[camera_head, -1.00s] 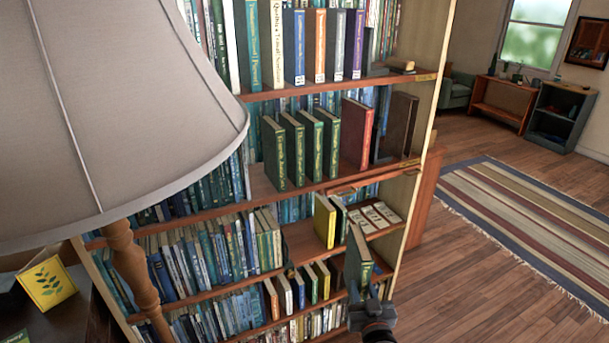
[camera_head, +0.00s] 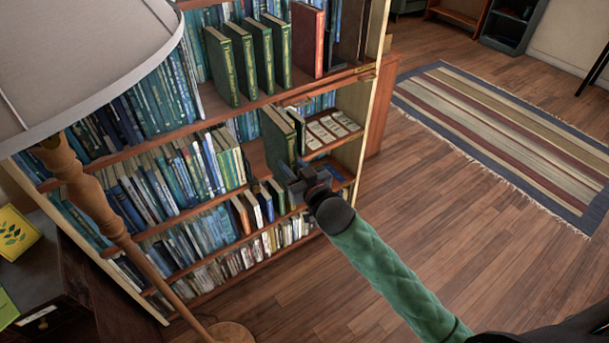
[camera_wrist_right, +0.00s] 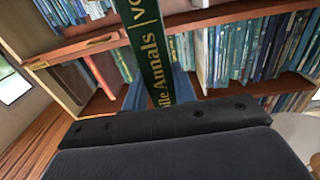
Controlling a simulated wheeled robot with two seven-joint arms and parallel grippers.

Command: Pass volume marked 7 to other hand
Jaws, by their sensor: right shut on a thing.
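My right gripper (camera_head: 304,182) is shut on a green book (camera_head: 276,140), which it holds upright in front of the bookcase's lower shelves. In the right wrist view, the book's dark green spine (camera_wrist_right: 150,50) stands between the two blue-grey fingers (camera_wrist_right: 158,92). Gold letters on it read "…ile Annals" and "VO"; the top of the spine is cut off, so the volume number cannot be read. My left gripper is not in view.
Several green books (camera_head: 250,60) and a red book (camera_head: 306,40) stand on the shelf above. A small tray of pale cards (camera_head: 332,128) lies beside the held book. A lamp (camera_head: 90,60) stands at left. Open floor (camera_head: 440,210) and a striped rug (camera_head: 490,130) lie at right.

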